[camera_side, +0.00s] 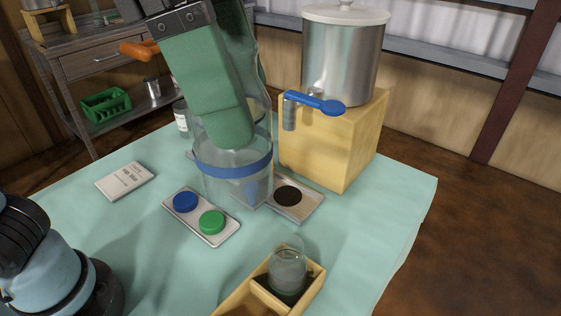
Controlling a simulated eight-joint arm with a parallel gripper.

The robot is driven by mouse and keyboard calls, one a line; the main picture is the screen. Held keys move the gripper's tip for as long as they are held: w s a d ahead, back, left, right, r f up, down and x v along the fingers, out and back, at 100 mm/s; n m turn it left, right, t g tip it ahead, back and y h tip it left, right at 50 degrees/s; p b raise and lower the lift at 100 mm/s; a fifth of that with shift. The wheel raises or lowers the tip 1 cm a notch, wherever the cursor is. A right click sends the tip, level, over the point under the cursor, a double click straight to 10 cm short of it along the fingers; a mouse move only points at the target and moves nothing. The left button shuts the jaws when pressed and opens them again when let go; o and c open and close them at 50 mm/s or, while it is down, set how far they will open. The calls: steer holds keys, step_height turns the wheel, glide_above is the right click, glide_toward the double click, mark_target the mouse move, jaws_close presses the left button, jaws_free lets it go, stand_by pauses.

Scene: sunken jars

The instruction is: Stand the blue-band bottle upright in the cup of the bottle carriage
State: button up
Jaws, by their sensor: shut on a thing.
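The blue-band bottle (236,170) is large, clear glass with a blue band around its lower body. It is roughly upright in the middle of the view. My gripper (228,125) has green pads and is shut on the bottle from above, one pad in front of the glass and one partly behind it. The bottle's base overlaps a metal plate in the picture; I cannot tell whether it touches anything. A wooden holder (313,289) at the bottom edge has a small clear glass vessel (287,268) in it. I cannot tell for certain which thing is the carriage cup.
A tray (221,237) holds a blue cap (185,202) and a green cap (211,222). A metal plate (312,201) bears a dark disc (288,196). A metal pot (342,60) with a blue-handled tap (318,102) stands on a wooden block (325,145). A white booklet (126,180) lies left.

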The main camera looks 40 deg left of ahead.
steer(key=w+a+n+y, duration=0.1)
steer(key=w+a+n, duration=0.3)
steer(key=w, duration=0.5)
steer(key=w+a+n, duration=0.1)
steer(key=w+a, duration=0.6)
steer(key=w, duration=0.1)
steer(key=w+a+n+t+y, duration=0.1)
steer(key=w+a+n, duration=0.1)
steer(key=w+a, duration=0.35)
steer(key=w+a+n, duration=0.2)
steer(key=w+a, duration=0.1)
steer(key=a, duration=0.6)
step_height(320, 180, down, 26)
steer(key=shift+f, duration=0.25)
steer(key=shift+f, duration=0.35)
steer(key=o, duration=1.2)
steer(key=shift+o, duration=0.2)
